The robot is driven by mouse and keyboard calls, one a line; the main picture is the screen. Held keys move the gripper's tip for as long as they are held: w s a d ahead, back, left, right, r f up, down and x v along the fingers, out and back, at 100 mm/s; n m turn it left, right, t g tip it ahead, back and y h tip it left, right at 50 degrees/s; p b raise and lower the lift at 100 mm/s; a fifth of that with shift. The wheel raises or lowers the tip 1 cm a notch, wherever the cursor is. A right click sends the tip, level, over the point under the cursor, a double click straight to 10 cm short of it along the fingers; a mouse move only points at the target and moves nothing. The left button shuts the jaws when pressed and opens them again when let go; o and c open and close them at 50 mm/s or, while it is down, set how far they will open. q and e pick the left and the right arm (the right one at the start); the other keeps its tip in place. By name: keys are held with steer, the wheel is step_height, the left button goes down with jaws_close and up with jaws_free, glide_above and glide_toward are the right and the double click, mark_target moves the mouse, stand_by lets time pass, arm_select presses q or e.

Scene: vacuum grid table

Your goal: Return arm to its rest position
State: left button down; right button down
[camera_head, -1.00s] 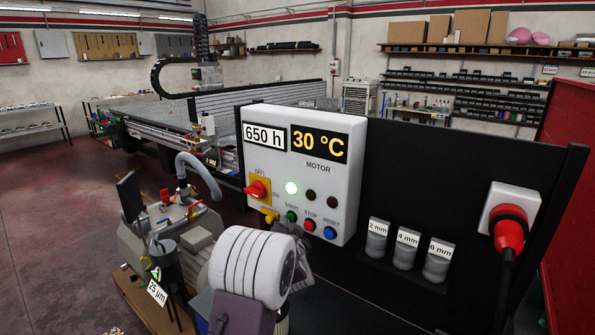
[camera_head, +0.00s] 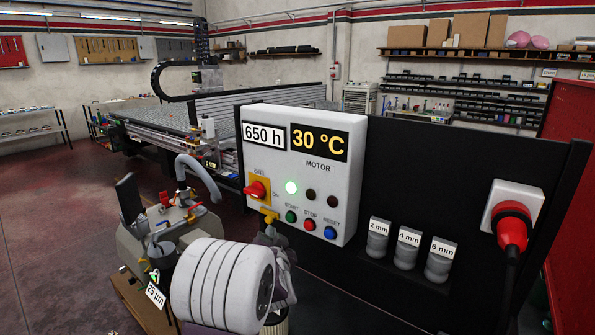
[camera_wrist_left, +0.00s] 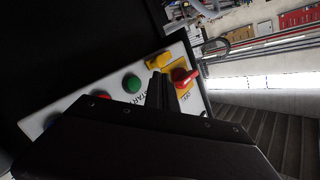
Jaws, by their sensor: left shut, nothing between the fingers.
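My left arm comes in at the bottom of the head view, its white ribbed wrist (camera_head: 222,285) largely hiding the gripper. The left gripper (camera_head: 272,236) is just below the lower left corner of the white control box (camera_head: 335,220). It is shut and empty. In the left wrist view the dark closed fingers (camera_wrist_left: 160,82) appear in front of the panel, between the green start button (camera_wrist_left: 132,84) and the red rotary switch (camera_wrist_left: 185,78). Whether they touch the panel cannot be told. My right gripper is not in view.
A yellow part (camera_head: 268,215) sits below the switch. A pump unit (camera_head: 165,240) with a hose stands left. A red plug (camera_head: 513,226) and several grey cylinders (camera_head: 407,250) are on the black board at right.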

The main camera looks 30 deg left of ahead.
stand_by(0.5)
arm_select(q)
steer(key=w+d+f+m+h+p, duration=0.1)
steer(key=d+f+m+h+p, duration=0.2)
steer(key=d+h, duration=1.05)
steer(key=s+d+f+m+g+y, duration=0.1)
steer(key=s+d+f+g+y, duration=0.2)
steer(key=s+d+f+g, duration=0.6)
steer(key=s+d+f+n+g, duration=0.2)
steer(key=s+f, duration=0.3)
steer(key=s, duration=0.8)
steer(key=shift+d+f+n+b, duration=0.2)
steer(key=shift+d+n+b, duration=0.15)
steer(key=shift+d+n, duration=0.35)
steer(key=shift+s, duration=0.1)
